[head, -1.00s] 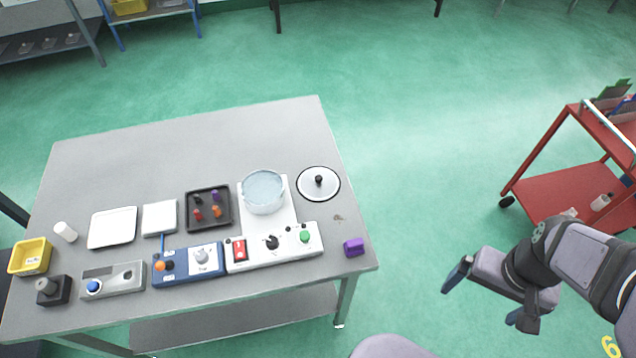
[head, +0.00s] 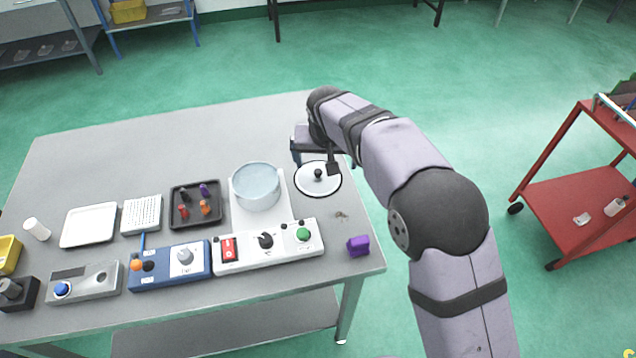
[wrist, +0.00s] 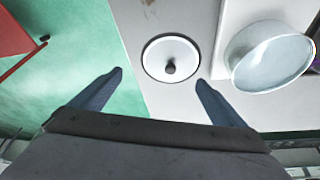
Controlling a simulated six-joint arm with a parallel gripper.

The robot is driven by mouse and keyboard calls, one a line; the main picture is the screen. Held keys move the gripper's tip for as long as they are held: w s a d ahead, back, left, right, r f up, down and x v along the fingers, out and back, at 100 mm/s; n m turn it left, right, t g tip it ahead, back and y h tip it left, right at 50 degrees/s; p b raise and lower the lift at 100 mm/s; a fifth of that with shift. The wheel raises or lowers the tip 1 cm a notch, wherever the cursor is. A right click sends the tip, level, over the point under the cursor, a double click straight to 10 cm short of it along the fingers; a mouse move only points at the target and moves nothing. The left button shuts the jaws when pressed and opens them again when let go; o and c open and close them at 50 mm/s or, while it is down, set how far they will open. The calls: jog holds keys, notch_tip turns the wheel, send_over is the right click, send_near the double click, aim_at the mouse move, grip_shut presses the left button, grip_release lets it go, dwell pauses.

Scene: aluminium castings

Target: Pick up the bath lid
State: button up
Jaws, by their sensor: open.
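The bath lid (head: 305,184) is a round white disc with a dark rim and a black knob, lying flat on the table near its right edge. It also shows in the wrist view (wrist: 156,54), just beyond and between my fingertips. My gripper (wrist: 160,78) is open and empty, its two blue-grey fingers spread either side of the lid's near part. In the head view my gripper (head: 323,158) is over the table's right edge at the lid, partly hidden by my wrist. The bath (head: 257,190), a round pale-blue vessel, stands left of the lid on a white unit.
A white control panel (head: 285,247) with a red switch and green button sits in front of the bath. A purple block (head: 358,246) lies near the table's front right corner. A black tray (head: 183,216) with coloured pieces is further left. A red cart (head: 570,200) stands at right.

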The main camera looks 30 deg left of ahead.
aim_at(318, 172)
jog(key=shift+s+a+f, duration=0.15)
jog(key=shift+s+a, duration=0.1)
jog(key=shift+a, duration=0.35)
jog(key=shift+s+a+f, duration=0.1)
jog(key=shift+s+a, duration=0.1)
jog(key=shift+a, duration=0.4)
jog(key=shift+d+p+x, duration=0.15)
jog(key=shift+p+x, duration=0.6)
jog(key=shift+x, duration=0.7)
jog(key=shift+d+p+x, duration=0.1)
jog(key=shift+p+x, duration=0.6)
jog(key=shift+x, duration=0.8)
jog(key=shift+w+a+f, duration=0.15)
jog(key=shift+w+f, duration=0.05)
jog(key=shift+f, duration=0.5)
